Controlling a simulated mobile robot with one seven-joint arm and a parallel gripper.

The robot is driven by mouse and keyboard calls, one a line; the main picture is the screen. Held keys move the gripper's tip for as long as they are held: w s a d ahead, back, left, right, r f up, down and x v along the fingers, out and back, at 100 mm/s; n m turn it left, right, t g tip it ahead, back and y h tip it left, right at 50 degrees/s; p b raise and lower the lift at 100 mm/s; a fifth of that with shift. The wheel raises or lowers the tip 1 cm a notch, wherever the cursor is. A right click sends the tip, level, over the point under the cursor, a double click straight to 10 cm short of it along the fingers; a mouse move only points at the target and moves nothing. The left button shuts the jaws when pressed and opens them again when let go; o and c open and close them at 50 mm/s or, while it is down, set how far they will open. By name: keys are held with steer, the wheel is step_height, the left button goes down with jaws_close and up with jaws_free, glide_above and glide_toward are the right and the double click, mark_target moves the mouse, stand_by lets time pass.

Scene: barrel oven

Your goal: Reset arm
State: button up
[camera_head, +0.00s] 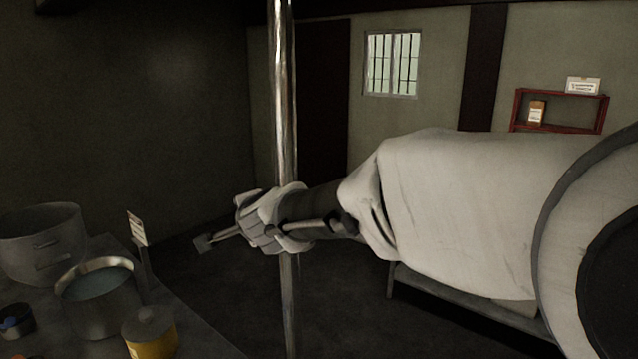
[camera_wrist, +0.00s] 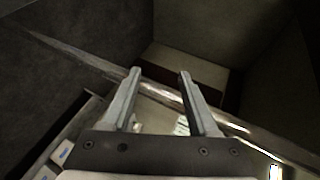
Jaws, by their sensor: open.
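My gripper (camera_head: 212,240) reaches left from my white-sleeved arm, across the middle of the head view. Its grey wrist passes in front of a shiny metal pole and hides part of it. In the wrist view my gripper (camera_wrist: 158,82) has its two fingers spread apart, with nothing held between them. One finger stands out clearly in the head view; the other is hard to make out.
The vertical pole (camera_head: 284,90) crosses the wrist view slantwise behind the fingers; I cannot tell whether it touches. A table at lower left holds a large pot (camera_head: 42,245), a water-filled pot (camera_head: 98,300) and a yellow container (camera_head: 150,335). A red shelf (camera_head: 515,115) hangs at right.

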steer(key=s+d+f+n+g+h, duration=0.1)
steer(key=s+d+f+n+g, duration=0.1)
steer(key=s+d, duration=0.7)
steer(key=s+d+f+n+g+h, duration=0.2)
steer(key=s+d+n, duration=0.3)
steer(key=s+d, duration=0.4)
steer(key=s+d+f+n+g+h, duration=0.2)
steer(key=s+d+f+n, duration=0.2)
steer(key=s+d, duration=0.5)
steer(key=shift+s+d+g, duration=0.3)
steer(key=shift+s+d, duration=0.05)
steer(key=shift+s, duration=0.4)
steer(key=shift+c, duration=0.8)
steer(key=shift+a+n, duration=0.2)
steer(key=shift+n, duration=0.1)
